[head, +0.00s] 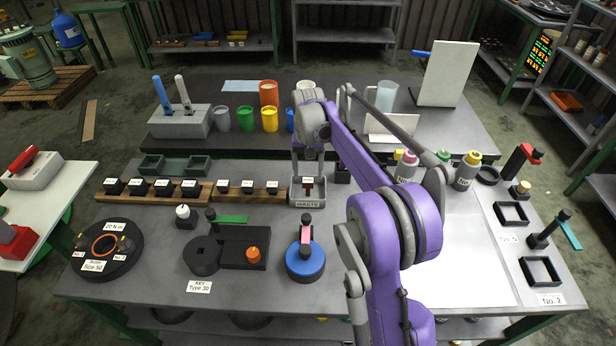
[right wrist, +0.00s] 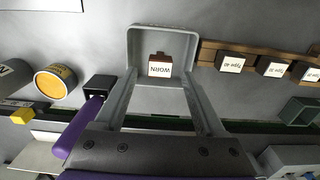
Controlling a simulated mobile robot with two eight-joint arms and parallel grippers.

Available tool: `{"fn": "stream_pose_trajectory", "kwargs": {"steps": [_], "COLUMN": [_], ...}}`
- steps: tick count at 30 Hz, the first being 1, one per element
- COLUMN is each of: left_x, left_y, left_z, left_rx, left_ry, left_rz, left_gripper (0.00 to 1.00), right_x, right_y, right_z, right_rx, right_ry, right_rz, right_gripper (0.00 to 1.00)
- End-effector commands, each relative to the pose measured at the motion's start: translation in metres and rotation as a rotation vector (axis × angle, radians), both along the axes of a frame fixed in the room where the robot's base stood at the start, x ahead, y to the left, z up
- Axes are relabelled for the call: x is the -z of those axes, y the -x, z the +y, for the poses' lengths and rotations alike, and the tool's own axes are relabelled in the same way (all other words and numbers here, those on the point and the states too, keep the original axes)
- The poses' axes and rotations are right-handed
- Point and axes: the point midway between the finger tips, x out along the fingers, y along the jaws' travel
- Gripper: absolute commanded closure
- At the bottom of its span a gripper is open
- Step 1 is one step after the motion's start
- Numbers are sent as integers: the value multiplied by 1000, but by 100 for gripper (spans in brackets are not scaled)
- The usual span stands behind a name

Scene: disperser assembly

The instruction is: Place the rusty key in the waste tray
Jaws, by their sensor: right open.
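The waste tray (head: 308,203) is a small grey tray labelled WASTE on the middle of the table. The rusty key (head: 308,188) is a small dark reddish-brown piece with a white tag, inside the tray. In the right wrist view the key (right wrist: 160,57) shows its tag reading WORN, within the tray's rim (right wrist: 163,29). My right gripper (head: 308,169) is above the tray, pointing down. In the right wrist view its two grey fingers (right wrist: 164,90) are apart, with nothing held between them. My left gripper is not in view.
A wooden rack (head: 150,193) with several tagged black keys runs left of the tray. A black key fixture (head: 240,250) and a blue round base (head: 305,262) stand in front. Bottles (head: 466,171) are to the right. Several coloured cups (head: 246,119) stand behind.

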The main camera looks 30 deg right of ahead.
Motion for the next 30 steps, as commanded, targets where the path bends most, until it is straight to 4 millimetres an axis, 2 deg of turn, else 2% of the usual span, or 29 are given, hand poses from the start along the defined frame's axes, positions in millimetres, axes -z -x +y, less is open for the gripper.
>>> {"fn": "stream_pose_trajectory", "kwargs": {"steps": [3,9,15,21,23,26,30], "left_x": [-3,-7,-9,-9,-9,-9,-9], "left_y": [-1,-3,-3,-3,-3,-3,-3], "left_z": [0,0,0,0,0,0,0], "left_rx": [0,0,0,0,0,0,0], "left_ry": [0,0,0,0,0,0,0], "left_rz": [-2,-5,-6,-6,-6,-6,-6], "left_gripper": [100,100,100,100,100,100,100], "right_x": [-29,-67,-85,-89,-91,-97,-99], "right_y": [0,0,0,4,10,30,75], "right_z": [0,0,0,4,11,30,65], "right_rx": [0,0,0,-9,-24,-73,-168], "right_ry": [1,1,0,1,6,17,39], "right_rz": [-1,-1,0,-6,-19,-58,-138], "right_gripper": [28,28,28,28,28,28,28]}}
